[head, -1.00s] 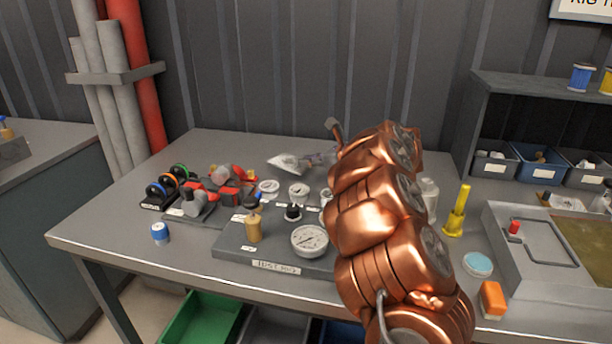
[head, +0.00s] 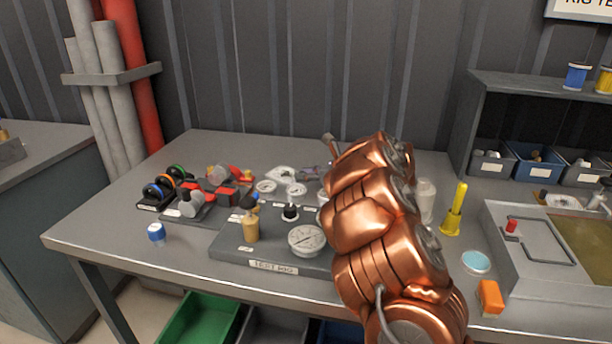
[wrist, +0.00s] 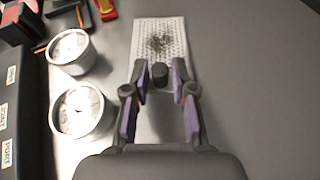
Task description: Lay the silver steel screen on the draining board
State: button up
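A pale perforated plate (wrist: 142,35) with a dark speckled patch lies flat on the bench ahead of my gripper in the wrist view. A dark round knob (wrist: 160,75) stands near the plate's close end. My gripper (wrist: 160,82) has its purple-padded fingers apart on either side of this knob, with visible gaps. In the head view my arm hides most of the gripper.
Red valve parts (head: 228,195) lie farther left. A yellow stand (head: 453,212) and grey tray (head: 490,225) are at right. Bare bench lies right of the plate in the wrist view.

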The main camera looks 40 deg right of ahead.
jog(key=shift+o, duration=1)
